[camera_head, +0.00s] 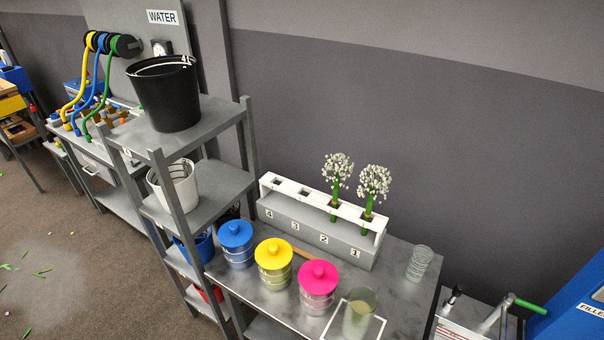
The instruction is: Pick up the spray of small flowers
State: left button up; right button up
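Two sprays of small white flowers on green stems stand upright in a white-topped grey rack (312,226) on the grey table. The left spray (338,172) is in the slot above label 2. The right spray (374,184) is in the slot above label 1, near the rack's right end. The slots above labels 4 and 3 look empty. The lower stem ends are partly hidden by the rack. Neither of my grippers is in view.
Blue (236,243), yellow (273,263) and pink (318,286) lidded jars stand before the rack. A glass of pale liquid (358,314) is at the table's front, a clear ribbed cup (420,262) at right. A shelf with a black bucket (168,95) rises at left.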

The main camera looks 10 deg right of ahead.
aim_at(335, 187)
jog(key=i+j+z, duration=0.15)
jog(key=j+z, duration=0.15)
jog(key=z, duration=0.2)
jog(key=i+j+z, duration=0.15)
jog(key=j+z, duration=0.6)
jog(key=z, duration=0.2)
